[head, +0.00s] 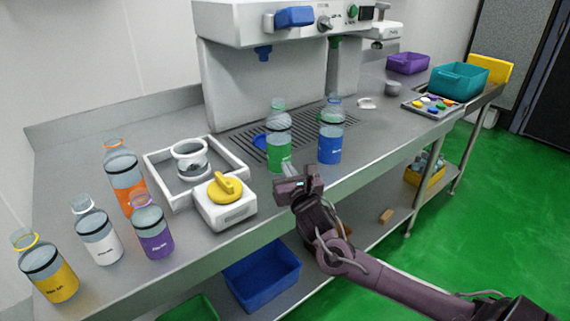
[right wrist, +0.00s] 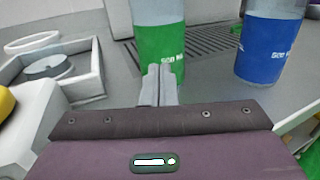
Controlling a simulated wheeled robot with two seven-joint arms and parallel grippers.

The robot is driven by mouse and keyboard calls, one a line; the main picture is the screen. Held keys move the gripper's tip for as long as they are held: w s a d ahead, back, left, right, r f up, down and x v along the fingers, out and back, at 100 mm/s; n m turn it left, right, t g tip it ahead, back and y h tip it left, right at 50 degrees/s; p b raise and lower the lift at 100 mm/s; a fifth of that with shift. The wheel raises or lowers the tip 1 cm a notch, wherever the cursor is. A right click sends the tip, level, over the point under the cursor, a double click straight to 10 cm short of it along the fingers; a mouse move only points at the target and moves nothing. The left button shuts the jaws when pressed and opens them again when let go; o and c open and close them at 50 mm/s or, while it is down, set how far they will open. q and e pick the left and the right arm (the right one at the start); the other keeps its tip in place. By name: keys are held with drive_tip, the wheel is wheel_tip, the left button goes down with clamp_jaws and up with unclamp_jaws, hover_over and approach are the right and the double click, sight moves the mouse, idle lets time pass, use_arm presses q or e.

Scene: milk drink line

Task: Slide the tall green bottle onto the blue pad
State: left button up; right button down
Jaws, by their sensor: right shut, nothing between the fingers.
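The tall green bottle (head: 279,152) stands upright on the counter in front of the drip grate. A blue pad (head: 260,141) shows partly just behind and left of it; the bottle hides the rest. My right gripper (head: 288,170) is shut and empty, its fingertips close to the near side of the green bottle, low down. In the right wrist view the closed fingers (right wrist: 159,84) overlap the green bottle (right wrist: 150,44); I cannot tell whether they touch it. My left gripper is not in view.
A blue bottle (head: 330,145) stands close on the right of the green one. A white box with a yellow knob (head: 226,200) and a white tray (head: 165,162) are to the left. Several other bottles stand at far left. The dispensing machine (head: 250,75) rises behind.

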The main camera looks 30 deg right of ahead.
drive_tip(key=shift+x, duration=1.25)
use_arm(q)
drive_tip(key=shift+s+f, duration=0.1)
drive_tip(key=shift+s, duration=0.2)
use_arm(e)
drive_tip(key=shift+w, duration=0.15)
drive_tip(key=b+x, duration=0.3)
drive_tip(key=x, duration=0.7)
drive_tip(key=shift+w+f, duration=0.15)
drive_tip(key=shift+w, duration=0.05)
drive_tip(key=shift+w+d, duration=0.2)
drive_tip(key=shift+w, duration=0.35)
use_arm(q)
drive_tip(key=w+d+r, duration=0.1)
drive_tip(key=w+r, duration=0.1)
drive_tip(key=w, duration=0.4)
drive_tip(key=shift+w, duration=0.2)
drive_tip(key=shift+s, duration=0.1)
use_arm(e)
drive_tip(key=shift+s+d, duration=0.1)
